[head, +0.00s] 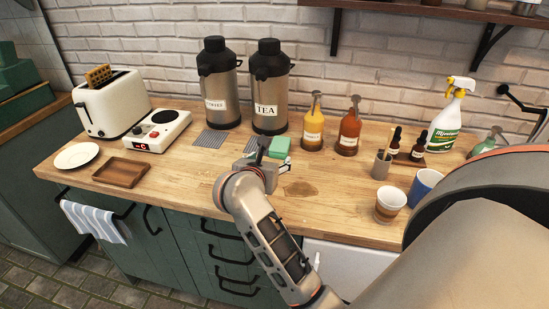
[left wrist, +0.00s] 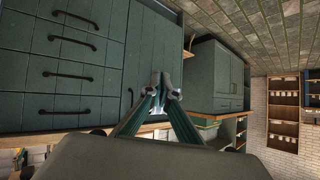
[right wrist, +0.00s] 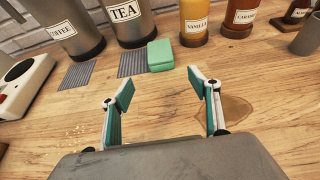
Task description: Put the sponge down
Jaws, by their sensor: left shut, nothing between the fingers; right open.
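The green sponge (head: 281,145) lies on the wooden counter (head: 340,200), in front of the gap between the tea dispenser and the yellow bottle. In the right wrist view the sponge (right wrist: 160,55) sits flat at the right end of a grey drip mat. My right gripper (right wrist: 163,78) is open and empty, with the sponge just beyond its fingertips and apart from them. In the head view the right gripper (head: 264,160) is partly hidden by its own wrist. My left gripper (left wrist: 167,92) is shut and empty, away from the counter, facing green cabinets.
A brown wet stain (right wrist: 233,112) lies on the counter by the right finger. Coffee (head: 216,90) and tea (head: 270,95) dispensers, yellow (head: 313,128) and amber (head: 349,130) bottles stand behind. A toaster (head: 110,105), hot plate (head: 157,132), wooden tray (head: 120,172) and plate (head: 76,155) are left; cups (head: 390,204) right.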

